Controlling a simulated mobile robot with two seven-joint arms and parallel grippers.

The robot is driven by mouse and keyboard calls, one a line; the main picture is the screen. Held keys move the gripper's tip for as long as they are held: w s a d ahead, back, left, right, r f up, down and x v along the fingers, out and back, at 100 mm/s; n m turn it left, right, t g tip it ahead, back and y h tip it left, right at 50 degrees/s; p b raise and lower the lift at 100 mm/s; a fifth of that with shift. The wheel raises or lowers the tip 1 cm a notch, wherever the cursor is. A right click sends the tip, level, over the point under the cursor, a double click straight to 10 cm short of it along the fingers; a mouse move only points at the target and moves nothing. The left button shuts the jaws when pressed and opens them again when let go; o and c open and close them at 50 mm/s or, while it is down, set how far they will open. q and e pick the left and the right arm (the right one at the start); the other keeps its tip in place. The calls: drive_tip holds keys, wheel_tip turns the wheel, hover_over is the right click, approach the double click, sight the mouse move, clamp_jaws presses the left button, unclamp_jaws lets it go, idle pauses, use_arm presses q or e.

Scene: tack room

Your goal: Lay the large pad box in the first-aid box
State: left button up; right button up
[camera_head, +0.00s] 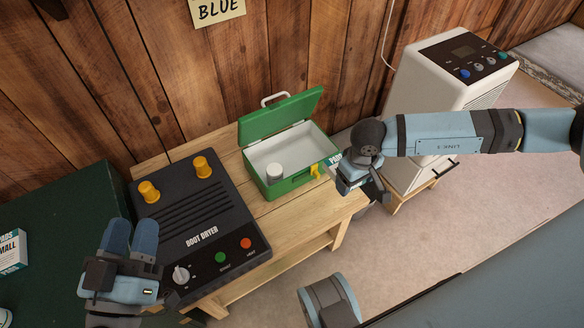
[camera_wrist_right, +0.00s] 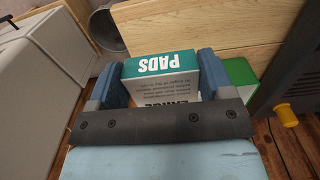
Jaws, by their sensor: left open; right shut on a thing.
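The green first-aid box (camera_head: 280,188) stands on the wooden bench with its lid raised at the back. A white round container (camera_head: 274,172) stands inside it at the left; the rest of its white floor looks bare. My right gripper (camera_head: 352,182) is just right of the first-aid box, shut on the large pad box (camera_wrist_right: 160,66). In the head view, only a small part of the large pad box (camera_head: 335,164) shows beside the fingers. The right wrist view shows its teal PADS face between both fingers. My left gripper (camera_head: 132,234) is open and empty at the boot dryer's front left.
The black boot dryer (camera_head: 205,215) with yellow posts and coloured knobs fills the bench left of the first-aid box. A small pad box (camera_head: 10,250) lies on a dark green surface at far left. A white appliance (camera_head: 425,95) stands at the right.

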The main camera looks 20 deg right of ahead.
drive_tip(key=s+f, duration=0.1)
drive_tip(key=b, duration=0.8)
hover_over(312, 161)
drive_tip(key=s+a, duration=0.1)
drive_tip(key=s, duration=0.1)
drive_tip(key=f, duration=0.7)
drive_tip(key=shift+s+f, duration=0.2)
drive_tip(key=shift+f, duration=0.2)
wheel_tip(312, 161, down, 4)
drive_tip(key=shift+w+f+b, duration=0.1)
drive_tip(key=shift+f+b, duration=0.05)
drive_tip(key=shift+b, duration=0.75)
drive_tip(key=shift+w, duration=0.1)
drive_tip(key=shift+f, duration=0.1)
drive_tip(key=o, duration=0.9)
use_arm(q)
wheel_tip(312, 161, down, 9)
drive_tip(key=w+m+g, duration=0.1)
drive_tip(key=m+g, duration=0.1)
drive_tip(key=shift+w+m+g, duration=0.3)
drive_tip(key=shift+w, duration=0.05)
